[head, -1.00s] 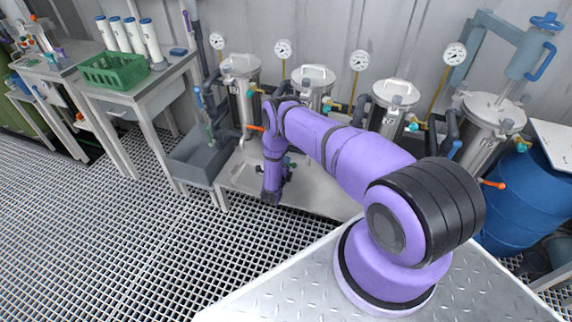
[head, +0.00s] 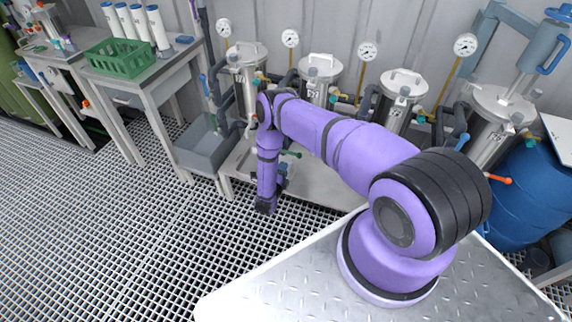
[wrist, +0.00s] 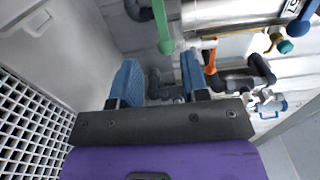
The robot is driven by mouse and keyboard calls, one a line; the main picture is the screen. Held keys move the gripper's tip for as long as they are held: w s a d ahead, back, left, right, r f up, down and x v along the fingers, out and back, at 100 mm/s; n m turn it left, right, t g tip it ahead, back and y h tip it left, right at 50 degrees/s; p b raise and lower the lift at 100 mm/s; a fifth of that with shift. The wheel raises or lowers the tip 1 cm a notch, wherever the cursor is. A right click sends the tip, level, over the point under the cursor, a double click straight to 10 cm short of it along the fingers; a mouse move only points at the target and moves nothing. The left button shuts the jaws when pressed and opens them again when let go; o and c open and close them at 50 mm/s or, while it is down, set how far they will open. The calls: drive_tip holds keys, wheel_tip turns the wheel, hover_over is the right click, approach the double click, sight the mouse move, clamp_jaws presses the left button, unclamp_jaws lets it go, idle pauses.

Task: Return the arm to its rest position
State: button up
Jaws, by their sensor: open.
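My purple arm (head: 365,155) reaches from its base on the tread-plate deck toward the vessel bench, bends at the elbow and hangs down. Its dark end (head: 265,206) is just in front of the bench, over the grating, and the fingers are hard to make out there. In the wrist view, my gripper (wrist: 160,78) shows two blue fingers spread apart with nothing between them. Beyond the fingers are dark pipe fittings and a green handle (wrist: 163,28).
Several steel vessels (head: 320,82) with gauges stand along the wall. A grey bin (head: 203,150) is left of the bench. A green crate (head: 120,60) sits on the left table, and a blue drum (head: 515,195) is at right. The grating floor at left is clear.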

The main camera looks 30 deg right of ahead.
drive_tip(key=shift+s+a, duration=0.2)
drive_tip(key=shift+a, duration=0.1)
